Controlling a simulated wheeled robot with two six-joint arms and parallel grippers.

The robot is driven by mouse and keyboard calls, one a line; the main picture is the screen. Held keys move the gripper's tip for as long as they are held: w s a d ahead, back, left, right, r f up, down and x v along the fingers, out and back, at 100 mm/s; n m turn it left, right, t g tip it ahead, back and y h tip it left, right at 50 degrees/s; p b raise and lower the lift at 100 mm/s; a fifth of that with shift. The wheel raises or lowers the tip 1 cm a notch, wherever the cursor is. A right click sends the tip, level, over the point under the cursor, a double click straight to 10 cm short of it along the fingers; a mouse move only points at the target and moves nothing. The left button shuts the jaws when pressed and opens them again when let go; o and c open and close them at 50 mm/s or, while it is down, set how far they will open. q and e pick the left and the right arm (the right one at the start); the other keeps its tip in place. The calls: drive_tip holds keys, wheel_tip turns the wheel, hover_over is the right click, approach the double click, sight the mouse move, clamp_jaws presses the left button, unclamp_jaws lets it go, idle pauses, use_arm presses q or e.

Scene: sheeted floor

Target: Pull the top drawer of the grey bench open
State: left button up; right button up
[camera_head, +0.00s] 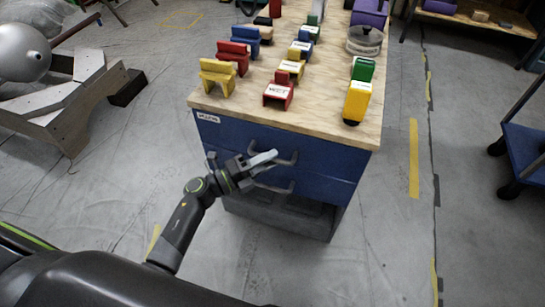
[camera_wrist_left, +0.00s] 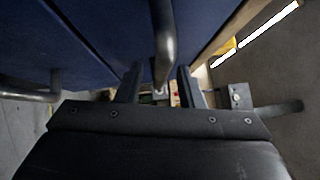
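The bench (camera_head: 290,105) has a light wooden top, a blue drawer front and a dark grey base. The top drawer (camera_head: 325,155) looks shut, flush with the bench front. Its dark bar handle (camera_head: 290,158) is partly hidden by my left gripper (camera_head: 262,163). In the left wrist view the handle bar (camera_wrist_left: 163,40) runs down between the two fingers of my left gripper (camera_wrist_left: 160,88). The fingers are apart, with a gap on each side of the bar. My right gripper is in neither view.
A second handle (camera_head: 275,188) sits just below. Toy-like coloured blocks, such as a yellow one (camera_head: 217,76) and a red one (camera_head: 279,91), stand on the bench top. The floor in front is clear. A blue cart (camera_head: 525,150) stands at the right.

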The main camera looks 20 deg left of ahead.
use_arm(q)
drive_tip(key=shift+w+d+r, duration=0.15)
drive_tip(key=shift+w+d, duration=0.3)
drive_tip(key=shift+d, duration=0.1)
clamp_jaws()
